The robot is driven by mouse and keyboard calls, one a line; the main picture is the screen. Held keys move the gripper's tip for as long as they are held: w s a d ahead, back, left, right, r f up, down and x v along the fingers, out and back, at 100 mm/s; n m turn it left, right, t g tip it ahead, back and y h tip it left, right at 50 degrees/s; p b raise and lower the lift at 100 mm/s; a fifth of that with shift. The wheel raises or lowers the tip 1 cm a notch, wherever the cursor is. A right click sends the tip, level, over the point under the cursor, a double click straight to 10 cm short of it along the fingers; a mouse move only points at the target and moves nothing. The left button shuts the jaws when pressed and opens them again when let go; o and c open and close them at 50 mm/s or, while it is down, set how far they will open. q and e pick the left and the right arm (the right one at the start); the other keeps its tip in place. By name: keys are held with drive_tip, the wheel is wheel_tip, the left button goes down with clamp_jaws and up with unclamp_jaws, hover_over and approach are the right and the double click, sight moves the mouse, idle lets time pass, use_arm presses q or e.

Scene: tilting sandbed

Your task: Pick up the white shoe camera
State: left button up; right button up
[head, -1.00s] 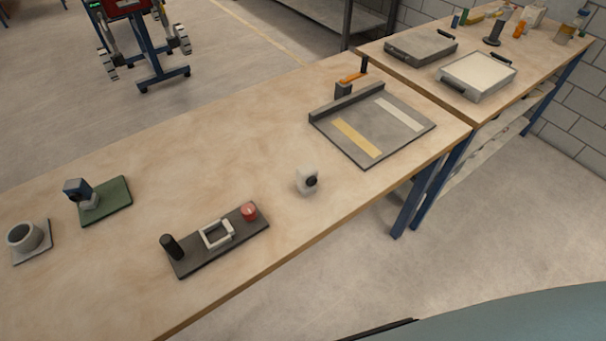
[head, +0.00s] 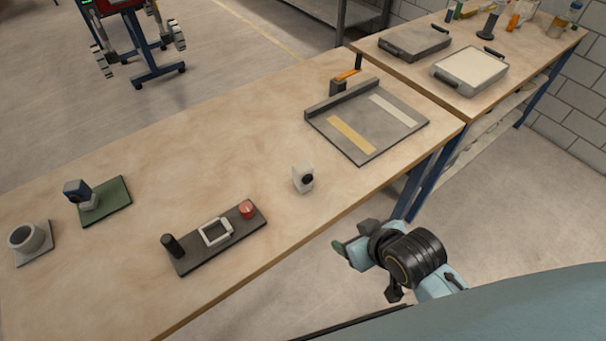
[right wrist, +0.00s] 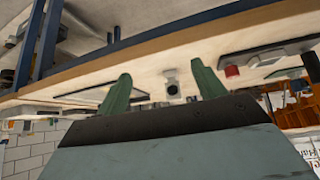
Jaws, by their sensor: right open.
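The white shoe camera (head: 303,178) stands on the wooden table near its front edge, its dark round lens facing right and forward. In the right wrist view the white shoe camera (right wrist: 172,86) shows beyond and between my fingertips, apart from them. My right gripper (head: 366,268) is off the table's front edge, to the right of and nearer than the camera. In the right wrist view its two green fingers (right wrist: 160,85) are spread apart with nothing between them. My left gripper is not in view.
A dark board (head: 196,256) with a black knob, a white frame and a red button lies left of the camera. A grey tilting bed (head: 370,146) with two strips lies behind it. Bare tabletop surrounds the camera.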

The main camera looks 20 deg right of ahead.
sight(307, 172)
drive_tip(key=w+a+t, duration=0.1)
drive_tip(key=w, duration=0.6)
drive_tip(key=w+a+f+t+y+b, duration=0.1)
drive_tip(key=w+a+t, duration=0.1)
drive_tip(key=w, duration=0.6)
drive_tip(key=w+a+f+t+y, duration=0.1)
drive_tip(key=w+a+t, duration=0.1)
drive_tip(key=w, duration=0.5)
drive_tip(key=shift+w+f+n+b, duration=0.15)
drive_tip(key=shift+w+n+b, duration=0.15)
drive_tip(key=shift+b, duration=0.1)
drive_tip(key=shift+t, duration=0.3)
drive_tip(key=c, duration=1.1)
